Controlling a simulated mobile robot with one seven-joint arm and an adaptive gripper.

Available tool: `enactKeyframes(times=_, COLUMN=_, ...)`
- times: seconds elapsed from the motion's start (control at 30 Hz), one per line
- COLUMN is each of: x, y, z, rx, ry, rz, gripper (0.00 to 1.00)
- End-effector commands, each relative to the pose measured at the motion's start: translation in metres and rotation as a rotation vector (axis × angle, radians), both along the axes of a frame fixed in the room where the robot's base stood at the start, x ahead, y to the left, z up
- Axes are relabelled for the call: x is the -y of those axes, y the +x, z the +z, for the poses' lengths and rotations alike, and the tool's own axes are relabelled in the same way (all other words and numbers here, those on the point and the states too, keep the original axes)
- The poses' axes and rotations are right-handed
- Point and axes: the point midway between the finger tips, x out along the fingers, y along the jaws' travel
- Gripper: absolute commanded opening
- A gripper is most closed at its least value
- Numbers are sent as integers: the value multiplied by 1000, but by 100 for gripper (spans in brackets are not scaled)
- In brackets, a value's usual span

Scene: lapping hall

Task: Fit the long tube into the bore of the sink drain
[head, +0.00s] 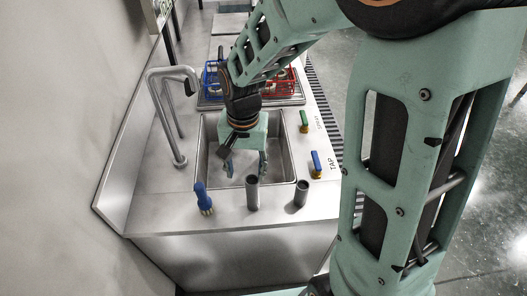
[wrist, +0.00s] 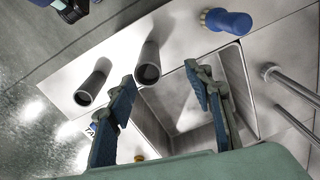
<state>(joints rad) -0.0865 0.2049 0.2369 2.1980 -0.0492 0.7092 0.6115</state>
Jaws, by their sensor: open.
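Two dark grey hollow tubes stand on the steel counter in front of the sink basin. The middle tube (head: 252,193) looks the longer; it also shows in the wrist view (wrist: 149,55). The shorter-looking tube (head: 300,194) stands to its right, and in the wrist view it is at the left (wrist: 92,84). My gripper (head: 246,168) points down over the basin (head: 286,152), behind the tubes. In the wrist view its blue-padded fingers (wrist: 158,75) are spread with nothing between them. I cannot make out the drain bore; the gripper covers part of the basin in the head view.
A tall bent faucet (head: 177,150) rises left of the basin. Blue and red racks (head: 282,86) sit behind the basin.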

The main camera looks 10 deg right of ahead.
Motion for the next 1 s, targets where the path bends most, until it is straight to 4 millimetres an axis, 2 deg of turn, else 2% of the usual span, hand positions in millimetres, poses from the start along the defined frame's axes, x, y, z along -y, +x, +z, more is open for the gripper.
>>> enactKeyframes(times=0.17, x=4, y=-13, z=-14, rx=-31, ry=-25, rz=18, gripper=47)
enactKeyframes(times=0.5, x=3, y=-12, z=-61, rx=-32, ry=-27, rz=27, gripper=47)
enactKeyframes(times=0.77, x=5, y=-11, z=-78, rx=-32, ry=-27, rz=27, gripper=47)
enactKeyframes(times=1.0, x=7, y=-8, z=-108, rx=-32, ry=-27, rz=27, gripper=47)
